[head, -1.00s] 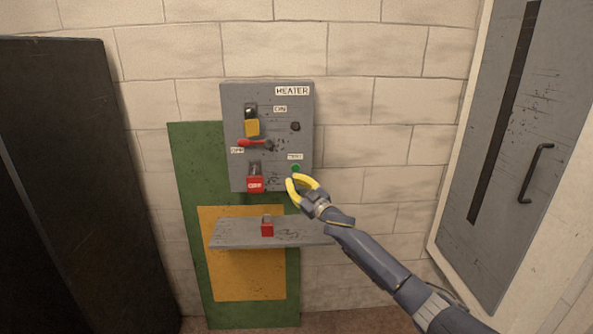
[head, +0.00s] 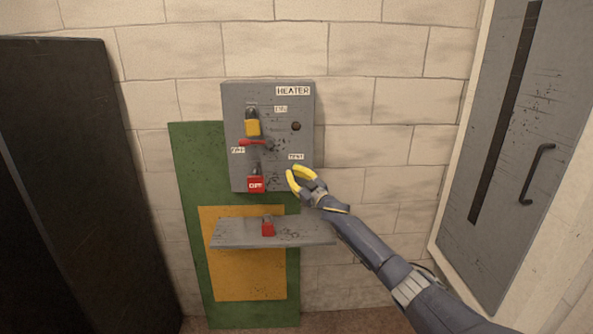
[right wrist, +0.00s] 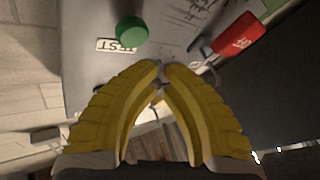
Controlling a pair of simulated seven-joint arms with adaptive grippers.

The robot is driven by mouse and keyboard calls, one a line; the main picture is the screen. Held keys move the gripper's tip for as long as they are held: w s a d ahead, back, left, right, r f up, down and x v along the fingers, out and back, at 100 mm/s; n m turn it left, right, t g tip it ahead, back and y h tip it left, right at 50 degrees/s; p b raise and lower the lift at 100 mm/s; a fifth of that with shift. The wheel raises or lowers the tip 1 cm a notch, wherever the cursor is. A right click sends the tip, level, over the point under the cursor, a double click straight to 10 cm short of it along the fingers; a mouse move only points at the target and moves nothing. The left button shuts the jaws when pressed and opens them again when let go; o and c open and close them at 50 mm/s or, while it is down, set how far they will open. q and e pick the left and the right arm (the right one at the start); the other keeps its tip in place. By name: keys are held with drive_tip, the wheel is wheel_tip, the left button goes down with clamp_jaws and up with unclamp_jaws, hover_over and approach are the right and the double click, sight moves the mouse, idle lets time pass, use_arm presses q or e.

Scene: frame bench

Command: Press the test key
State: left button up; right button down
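The test key is a round green button (right wrist: 131,31), beside its TEST label (right wrist: 116,46) in the right wrist view. It sits on the grey heater panel (head: 283,107). In the head view the label (head: 296,156) shows, but my right gripper hides the key. My right gripper (head: 290,171) has yellow fingers with tips drawn together and nothing between them. In the right wrist view its fingertips (right wrist: 162,67) are below and right of the key, apart from it in the picture. Contact cannot be told. My left gripper is not in view.
The panel has a red lever (head: 252,142) pointing left, a yellow lock (head: 252,128), a red block (head: 256,184) and a dark knob (head: 296,126). A grey cabinet (head: 515,170) stands right.

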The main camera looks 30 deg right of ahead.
drive_tip(key=shift+w+d, duration=0.45)
drive_tip(key=shift+w, duration=0.3)
drive_tip(key=shift+w+d, duration=0.25)
drive_tip(key=shift+w, duration=0.25)
drive_tip(key=shift+w+d, duration=0.2)
drive_tip(key=shift+w, duration=0.25)
idle(2.1)
drive_tip(key=shift+s, duration=0.1)
drive_tip(key=shift+s+a, duration=0.45)
drive_tip(key=shift+s, duration=0.35)
drive_tip(key=shift+s+a, duration=0.1)
drive_tip(key=shift+s, duration=0.05)
drive_tip(key=shift+s+a, duration=0.4)
drive_tip(key=shift+s, duration=0.3)
drive_tip(key=shift+s+a, duration=0.35)
drive_tip(key=shift+s, duration=0.35)
drive_tip(key=shift+s+a, duration=0.4)
drive_tip(key=shift+s, duration=0.3)
